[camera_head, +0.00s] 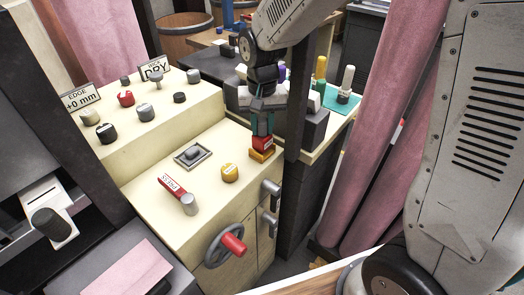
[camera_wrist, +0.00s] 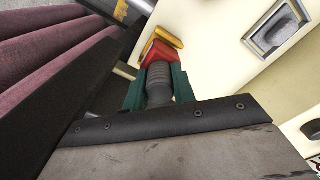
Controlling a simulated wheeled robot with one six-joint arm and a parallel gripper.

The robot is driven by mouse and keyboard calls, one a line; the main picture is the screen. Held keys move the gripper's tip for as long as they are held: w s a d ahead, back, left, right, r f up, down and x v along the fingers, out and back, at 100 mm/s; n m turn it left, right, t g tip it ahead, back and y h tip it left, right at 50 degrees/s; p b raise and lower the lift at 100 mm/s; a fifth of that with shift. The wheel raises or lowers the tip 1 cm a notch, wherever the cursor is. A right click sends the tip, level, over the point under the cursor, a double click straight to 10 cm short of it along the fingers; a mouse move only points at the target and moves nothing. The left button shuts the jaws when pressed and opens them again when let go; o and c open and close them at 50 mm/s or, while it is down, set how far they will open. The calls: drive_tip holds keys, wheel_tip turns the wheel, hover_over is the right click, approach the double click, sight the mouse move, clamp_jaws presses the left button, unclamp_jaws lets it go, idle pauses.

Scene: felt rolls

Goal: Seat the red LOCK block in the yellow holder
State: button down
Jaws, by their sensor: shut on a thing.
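The red LOCK block (camera_head: 262,144) is at the yellow holder (camera_head: 261,156), near the right edge of the cream cabinet top. My gripper (camera_head: 262,124) comes down from above, its green fingers shut on the block. In the wrist view my gripper (camera_wrist: 158,88) closes around a dark ribbed part above the red block (camera_wrist: 158,54). The yellow holder (camera_wrist: 166,36) shows just beyond the red block. The block looks upright over the holder. I cannot tell whether it is fully down in it.
A grey framed switch (camera_head: 193,155), a yellow knob (camera_head: 230,173) and a red PRESS lever (camera_head: 176,190) stand on the cabinet top. A handwheel (camera_head: 227,245) is on its front. A dark post (camera_head: 301,100) rises close right of my gripper. Pink curtains hang farther right.

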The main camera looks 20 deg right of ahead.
drive_tip(key=shift+f, duration=0.75)
idle(0.4)
drive_tip(key=c, duration=1.1)
unclamp_jaws()
drive_tip(key=shift+o, duration=0.2)
wheel_tip(320, 180, up, 8)
drive_tip(key=shift+f, duration=0.1)
